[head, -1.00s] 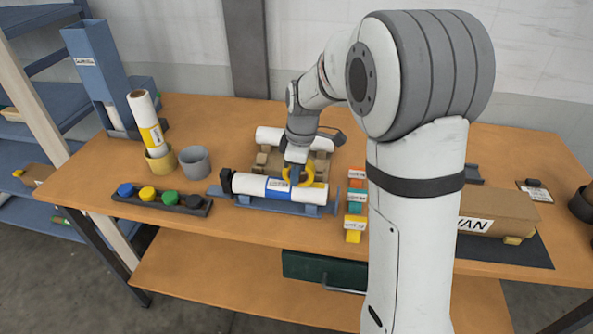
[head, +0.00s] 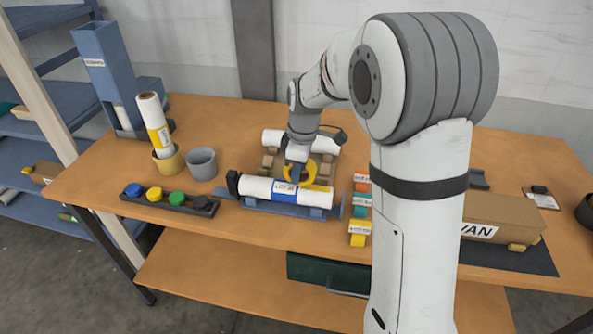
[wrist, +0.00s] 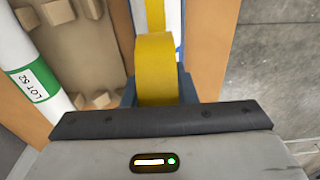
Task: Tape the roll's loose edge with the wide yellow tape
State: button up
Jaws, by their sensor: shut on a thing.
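My gripper (head: 298,172) is shut on a wide yellow tape roll (wrist: 157,75), held by its sides. The tape also shows as a yellow ring in the head view (head: 325,170). Below it, a white roll (head: 258,188) with a blue label band lies in a blue cradle (head: 290,208) on the bench. The tape hangs over the right part of this roll. A yellow patch shows along the roll's right top; I cannot tell if it is stuck tape. The loose edge cannot be made out. In the wrist view the tape covers part of the white roll (wrist: 143,12).
Behind the cradle, another white roll (head: 285,140) lies on a brown rack; its green label (wrist: 35,82) shows in the wrist view. A tray of coloured caps (head: 170,201) and a grey cup (head: 202,163) stand left. Coloured labelled blocks (head: 360,208) and a brown box (head: 500,215) stand right.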

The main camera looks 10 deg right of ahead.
jog(key=shift+r+p, duration=1.35)
jog(key=shift+r, duration=1.1)
